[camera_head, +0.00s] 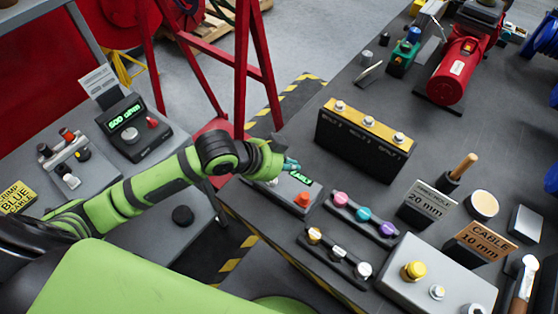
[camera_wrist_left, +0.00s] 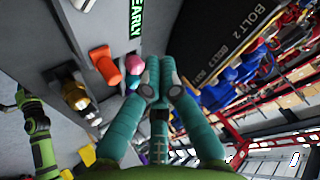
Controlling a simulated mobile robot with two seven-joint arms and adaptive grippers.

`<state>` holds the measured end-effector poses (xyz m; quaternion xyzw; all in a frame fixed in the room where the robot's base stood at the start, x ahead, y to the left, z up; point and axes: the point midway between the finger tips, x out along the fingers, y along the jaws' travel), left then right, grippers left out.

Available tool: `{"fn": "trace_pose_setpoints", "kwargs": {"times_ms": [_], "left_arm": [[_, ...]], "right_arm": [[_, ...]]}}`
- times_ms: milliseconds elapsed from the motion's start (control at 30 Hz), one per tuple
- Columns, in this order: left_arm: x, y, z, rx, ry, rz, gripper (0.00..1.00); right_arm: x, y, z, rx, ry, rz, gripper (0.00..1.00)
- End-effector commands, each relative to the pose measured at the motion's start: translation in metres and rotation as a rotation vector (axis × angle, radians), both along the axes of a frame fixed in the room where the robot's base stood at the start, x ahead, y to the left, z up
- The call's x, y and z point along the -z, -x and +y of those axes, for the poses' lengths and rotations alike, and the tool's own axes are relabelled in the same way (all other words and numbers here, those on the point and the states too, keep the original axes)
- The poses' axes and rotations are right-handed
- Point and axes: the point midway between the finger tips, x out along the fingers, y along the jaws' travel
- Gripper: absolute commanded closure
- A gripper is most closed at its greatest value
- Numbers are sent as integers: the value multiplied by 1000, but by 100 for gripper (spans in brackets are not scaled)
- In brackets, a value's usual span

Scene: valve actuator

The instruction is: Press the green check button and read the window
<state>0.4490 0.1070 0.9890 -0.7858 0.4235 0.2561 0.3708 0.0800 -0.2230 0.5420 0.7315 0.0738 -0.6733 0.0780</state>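A grey box (camera_head: 278,193) with a dark window (camera_head: 301,180) stands near the bench's left edge. The window shows green letters; in the left wrist view the window (camera_wrist_left: 136,18) reads "EARLY". An orange button (camera_head: 303,199) sits on the box and also shows in the left wrist view (camera_wrist_left: 104,65). I see no green button; part of the box top is behind my left gripper (camera_head: 291,165). That gripper's teal fingers (camera_wrist_left: 160,90) are drawn together over the box's far end, with nothing seen between them. Contact cannot be told. My right gripper is not in view.
A black block (camera_head: 360,145) with bolts on its yellow top stands behind the box. A strip of coloured knobs (camera_head: 362,214) lies to the right. A grey box with a yellow knob (camera_head: 414,270) is nearer. A display unit (camera_head: 133,128) stands on the left table.

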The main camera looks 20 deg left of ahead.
Motion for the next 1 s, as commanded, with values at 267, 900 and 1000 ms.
{"fn": "trace_pose_setpoints", "kwargs": {"times_ms": [267,900,1000], "left_arm": [[-39,-33,31,164,-89,-114,100],[-44,-38,39,188,-100,-133,100],[-38,-38,39,188,-100,-133,100]], "right_arm": [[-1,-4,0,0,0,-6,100],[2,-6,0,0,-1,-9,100],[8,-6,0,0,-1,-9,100]]}}
